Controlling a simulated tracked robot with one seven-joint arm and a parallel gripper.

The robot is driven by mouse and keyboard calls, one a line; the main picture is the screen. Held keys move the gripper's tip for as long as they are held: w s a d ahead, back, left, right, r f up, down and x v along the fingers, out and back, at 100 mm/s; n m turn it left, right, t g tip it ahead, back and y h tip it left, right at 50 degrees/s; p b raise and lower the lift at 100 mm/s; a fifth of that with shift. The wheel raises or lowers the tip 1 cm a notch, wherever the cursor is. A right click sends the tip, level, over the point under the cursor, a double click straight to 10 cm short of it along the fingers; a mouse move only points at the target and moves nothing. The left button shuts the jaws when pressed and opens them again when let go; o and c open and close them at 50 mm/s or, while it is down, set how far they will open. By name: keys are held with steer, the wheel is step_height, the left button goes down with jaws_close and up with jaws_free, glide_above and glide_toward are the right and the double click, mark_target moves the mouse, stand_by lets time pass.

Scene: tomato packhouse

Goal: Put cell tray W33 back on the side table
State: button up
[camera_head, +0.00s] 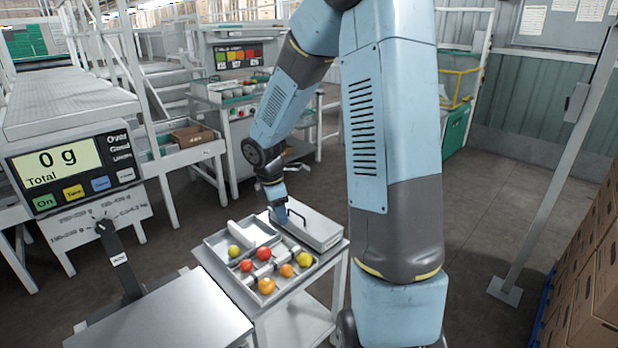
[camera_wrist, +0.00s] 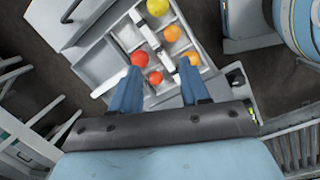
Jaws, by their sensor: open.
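A pale grey cell tray (camera_head: 237,283) with several red, orange and yellow tomatoes in its compartments lies on the side table (camera_head: 300,310). I cannot read a W33 label on it. The tray (camera_wrist: 105,60) also shows in the wrist view, with a pale bar running across its cells. My gripper (camera_head: 282,217) is at the table's far side, beside the tray and a grey lidded case. In the wrist view my gripper (camera_wrist: 158,64) is open, its two blue fingers apart over the tray's cells. Nothing is held between them. Whether the fingers touch the tray is unclear.
The grey case (camera_head: 318,233) with a dark handle stands at the table's right. A scale display (camera_head: 70,168) reads 0 g above a bare metal plate (camera_head: 165,325) at left. Stacked cartons (camera_head: 590,280) and a post stand at right. Open floor lies behind the table.

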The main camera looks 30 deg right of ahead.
steer(key=s+r+m+t, duration=0.2)
steer(key=s+r+m, duration=0.7)
steer(key=r, duration=0.6)
steer(key=s+a+r+m+t+y, duration=0.1)
steer(key=s+r+m, duration=0.2)
steer(key=s, duration=0.4)
steer(key=s+a+r+m+t, duration=0.1)
steer(key=s+r+m, duration=0.3)
steer(key=s, duration=0.4)
steer(key=shift+s+a+r+m+t+y, duration=0.3)
steer(key=shift+r+t+y, duration=0.1)
steer(key=shift+r, duration=0.3)
